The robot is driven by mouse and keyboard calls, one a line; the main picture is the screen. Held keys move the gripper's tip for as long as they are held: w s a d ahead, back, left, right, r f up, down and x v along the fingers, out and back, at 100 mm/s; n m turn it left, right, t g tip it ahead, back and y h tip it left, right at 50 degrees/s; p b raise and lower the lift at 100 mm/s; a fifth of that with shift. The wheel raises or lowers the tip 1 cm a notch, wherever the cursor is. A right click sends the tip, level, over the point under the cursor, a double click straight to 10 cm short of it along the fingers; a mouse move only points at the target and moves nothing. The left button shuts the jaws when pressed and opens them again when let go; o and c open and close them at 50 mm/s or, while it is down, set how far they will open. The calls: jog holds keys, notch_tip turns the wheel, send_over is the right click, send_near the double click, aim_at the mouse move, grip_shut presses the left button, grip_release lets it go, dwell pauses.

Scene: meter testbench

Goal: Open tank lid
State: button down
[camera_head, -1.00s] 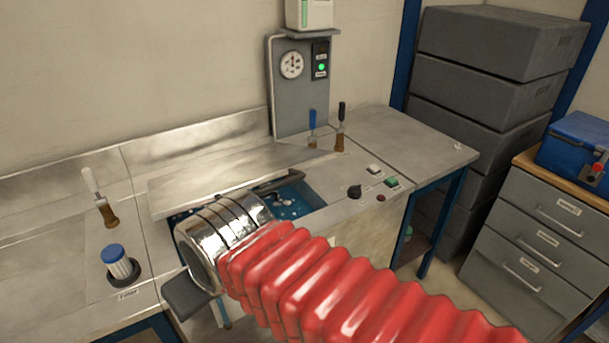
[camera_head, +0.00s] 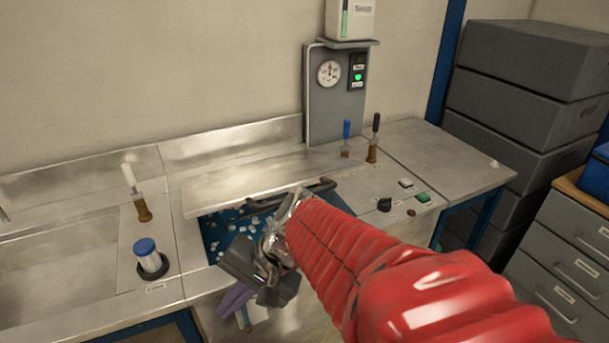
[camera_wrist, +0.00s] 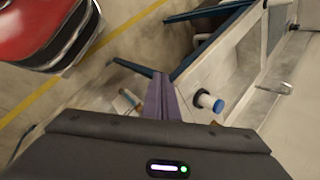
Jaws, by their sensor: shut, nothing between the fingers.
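The tank lid (camera_head: 255,182) is a flat metal plate with a dark bar handle (camera_head: 310,190) along its front edge. It stands raised and tilted back over the tank opening (camera_head: 225,230), where blue liquid with white bits shows. My gripper (camera_head: 236,301) is at the front of the tank, below and left of the handle and apart from it. Its purple fingers point down and are shut with nothing between them. They also show shut in the wrist view (camera_wrist: 161,98). My red-sleeved arm hides the tank's right front.
A blue-capped filter (camera_head: 148,256) stands left of the tank; it also shows in the wrist view (camera_wrist: 208,101). A white-handled tool (camera_head: 130,178) stands behind it. A knob (camera_head: 384,204) and buttons lie to the right. A gauge panel (camera_head: 335,95) stands behind.

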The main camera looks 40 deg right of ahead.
jog(key=w+d+m+t, duration=0.4)
jog(key=d+m, duration=0.4)
jog(key=d, duration=0.1)
jog(key=w+d+m+t, duration=0.3)
jog(key=d+m+t, duration=0.2)
jog(key=d+m, duration=0.3)
jog(key=s+d+m+t+h, duration=0.1)
jog(key=s+d+m+h, duration=0.2)
jog(key=d, duration=0.7)
jog(key=s+d+f+m+t+h, duration=0.1)
jog(key=s+d+m+h, duration=0.3)
jog(key=d+m, duration=0.5)
jog(key=d+h, duration=0.1)
jog(key=h, duration=0.1)
jog(key=shift+f+t+h, duration=0.25)
jog(key=shift+t+h, duration=0.05)
jog(key=shift+h, duration=0.1)
jog(key=shift+w, duration=0.1)
